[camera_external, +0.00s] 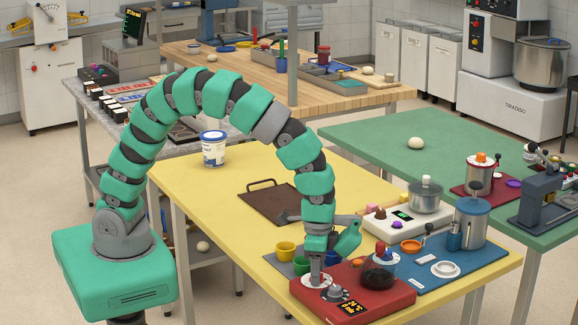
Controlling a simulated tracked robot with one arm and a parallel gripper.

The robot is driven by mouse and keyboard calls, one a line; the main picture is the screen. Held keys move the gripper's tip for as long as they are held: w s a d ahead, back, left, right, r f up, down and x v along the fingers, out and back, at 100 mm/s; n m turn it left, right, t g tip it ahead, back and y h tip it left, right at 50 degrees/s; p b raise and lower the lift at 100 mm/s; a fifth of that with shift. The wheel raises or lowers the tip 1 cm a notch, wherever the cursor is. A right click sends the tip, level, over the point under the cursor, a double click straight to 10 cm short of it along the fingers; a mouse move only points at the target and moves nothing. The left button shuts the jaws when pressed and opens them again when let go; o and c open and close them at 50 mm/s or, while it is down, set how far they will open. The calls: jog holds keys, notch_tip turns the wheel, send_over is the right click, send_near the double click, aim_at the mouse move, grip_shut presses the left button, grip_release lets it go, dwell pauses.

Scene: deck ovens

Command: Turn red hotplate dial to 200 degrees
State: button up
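The red hotplate (393,303) sits at the front edge of the yellow table. It has a dark round vessel (378,277) on top, a small display with orange characters (351,308) too small to read surely, and a grey knob (338,291). A white round dial plate (307,283) lies at its left end. I cannot tell whether the fingers touch or grip anything.
A yellow cup (285,251) and a green cup (302,265) stand close to the gripper's left. A white device with a metal pot (425,195) and a blue tray (470,262) with a blue canister are to the right. The table's left part is mostly clear.

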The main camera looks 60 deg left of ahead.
jog(key=shift+o, duration=0.4)
jog(key=shift+r, duration=0.3)
notch_tip(320, 180, up, 13)
dwell(0.5)
jog(key=w+a+r+n+t+h, duration=0.15)
jog(key=w+a+r+t, duration=0.25)
jog(key=w+a+r, duration=0.55)
jog(key=w+a+r+n+t+h, duration=0.1)
jog(key=w+a+r+n+t, duration=0.4)
jog(key=a+r, duration=0.7)
jog(key=s+a+r+t+y, duration=0.1)
jog(key=s+a+r+t, duration=0.1)
jog(key=a+r, duration=0.7)
jog(key=s+a+r+n+t+y, duration=0.1)
jog(key=a+r+t, duration=0.3)
jog(key=a+r, duration=0.6)
notch_tip(320, 180, up, 5)
jog(key=shift+s+a+r, duration=0.15)
jog(key=shift+s+a, duration=0.15)
jog(key=shift+s, duration=0.5)
